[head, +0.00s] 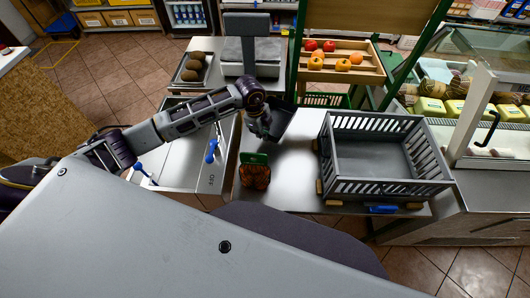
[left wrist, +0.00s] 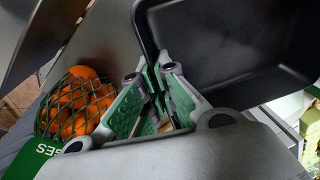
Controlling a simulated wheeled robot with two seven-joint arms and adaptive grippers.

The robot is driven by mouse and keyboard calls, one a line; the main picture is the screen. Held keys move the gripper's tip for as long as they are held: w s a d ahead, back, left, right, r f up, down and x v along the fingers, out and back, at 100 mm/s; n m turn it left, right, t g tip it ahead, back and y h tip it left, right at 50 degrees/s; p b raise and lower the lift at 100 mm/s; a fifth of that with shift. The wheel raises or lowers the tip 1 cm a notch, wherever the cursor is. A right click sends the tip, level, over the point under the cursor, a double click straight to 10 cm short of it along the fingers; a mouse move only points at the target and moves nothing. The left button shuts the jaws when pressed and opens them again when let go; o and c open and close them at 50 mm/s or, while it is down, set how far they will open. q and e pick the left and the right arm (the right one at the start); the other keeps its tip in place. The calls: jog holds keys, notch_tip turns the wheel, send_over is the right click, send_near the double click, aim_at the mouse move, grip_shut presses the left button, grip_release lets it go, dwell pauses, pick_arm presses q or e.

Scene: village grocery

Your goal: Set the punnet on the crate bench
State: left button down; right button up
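The punnet appears to be the black, empty, open tray (head: 287,122), seen tilted above the metal crate bench (head: 295,158). It fills the upper right of the left wrist view (left wrist: 225,45). My left gripper (head: 263,131) is at the punnet's left side. In the left wrist view its green-padded fingers (left wrist: 155,92) are close together at the punnet's rim and appear shut on it; the exact contact is partly hidden. My right gripper is in neither view.
A grey slatted crate (head: 385,188) stands on the bench's right. A net of oranges (head: 255,176) with a green label stands at its front left; it also shows in the left wrist view (left wrist: 75,105). Bare bench lies between net and crate.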

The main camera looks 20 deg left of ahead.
pick_arm(q)
jog(key=shift+s+a+f+n, duration=0.25)
jog(key=shift+a+f+n, duration=0.05)
jog(key=shift+a+f, duration=0.3)
jog(key=shift+f, duration=0.1)
send_over(260, 151)
jog(key=s, duration=0.2)
jog(key=shift+w+d+f, duration=0.1)
jog(key=shift+d+f, duration=0.1)
jog(key=shift+f, duration=1.35)
jog(key=shift+d+f, duration=0.2)
jog(key=shift+f, duration=1.35)
jog(key=shift+f, duration=0.1)
jog(key=shift+f+p, duration=0.4)
jog(key=shift+f, duration=1.35)
jog(key=shift+f, duration=0.1)
jog(key=c, duration=1.6)
grip_release()
jog(key=shift+c, duration=0.2)
